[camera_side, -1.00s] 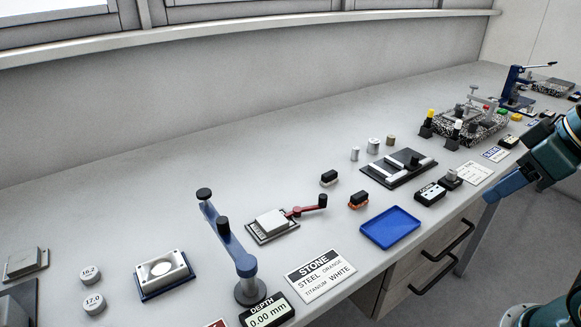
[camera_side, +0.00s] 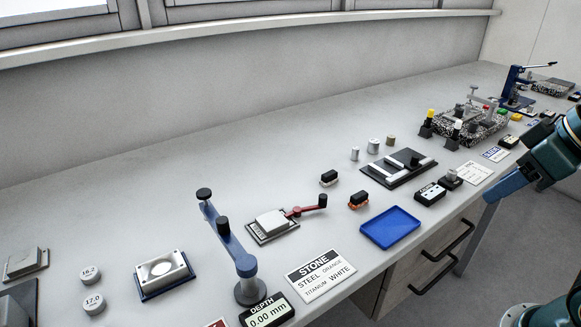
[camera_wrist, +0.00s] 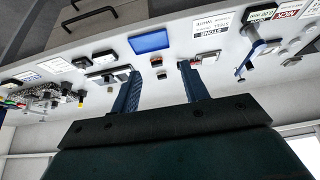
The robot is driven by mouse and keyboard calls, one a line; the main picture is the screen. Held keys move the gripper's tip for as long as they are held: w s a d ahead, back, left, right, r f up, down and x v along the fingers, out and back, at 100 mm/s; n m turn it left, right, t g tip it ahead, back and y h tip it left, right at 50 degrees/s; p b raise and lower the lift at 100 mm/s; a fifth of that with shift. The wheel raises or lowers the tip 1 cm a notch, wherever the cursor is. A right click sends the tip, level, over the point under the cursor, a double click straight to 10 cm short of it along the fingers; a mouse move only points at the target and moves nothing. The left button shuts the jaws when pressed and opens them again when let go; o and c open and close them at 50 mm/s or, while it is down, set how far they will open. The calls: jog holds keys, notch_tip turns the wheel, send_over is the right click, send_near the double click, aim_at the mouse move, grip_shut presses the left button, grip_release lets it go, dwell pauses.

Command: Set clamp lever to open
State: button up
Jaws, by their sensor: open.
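A red lever (camera_side: 302,210) with a black knob at its right end is on a small fixture with a white block (camera_side: 271,221), in the middle of the bench in the side view. It looks like the clamp lever; no label on it is readable. In the wrist view the fixture (camera_wrist: 207,57) shows small, close to the tip of the right finger in the picture. My gripper (camera_wrist: 160,72) is open with nothing between its fingers. In the side view its blue fingers (camera_side: 512,184) are at the right edge, well apart from the lever.
A blue lever arm on a post (camera_side: 230,247) stands left of the fixture, beside the depth display (camera_side: 268,312). A blue tray (camera_side: 390,228) and small black-topped blocks (camera_side: 358,200) lie to the right. A sign (camera_side: 320,275) lies in front.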

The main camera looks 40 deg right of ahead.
jog(key=shift+w+r, duration=0.1)
jog(key=w, duration=0.1)
jog(key=n+g, duration=0.2)
jog(key=g, duration=0.4)
send_over(323, 196)
notch_tip(323, 196, down, 9)
jog(key=shift+w, duration=0.1)
notch_tip(323, 196, down, 14)
jog(key=shift+r, duration=0.1)
dwell(0.6)
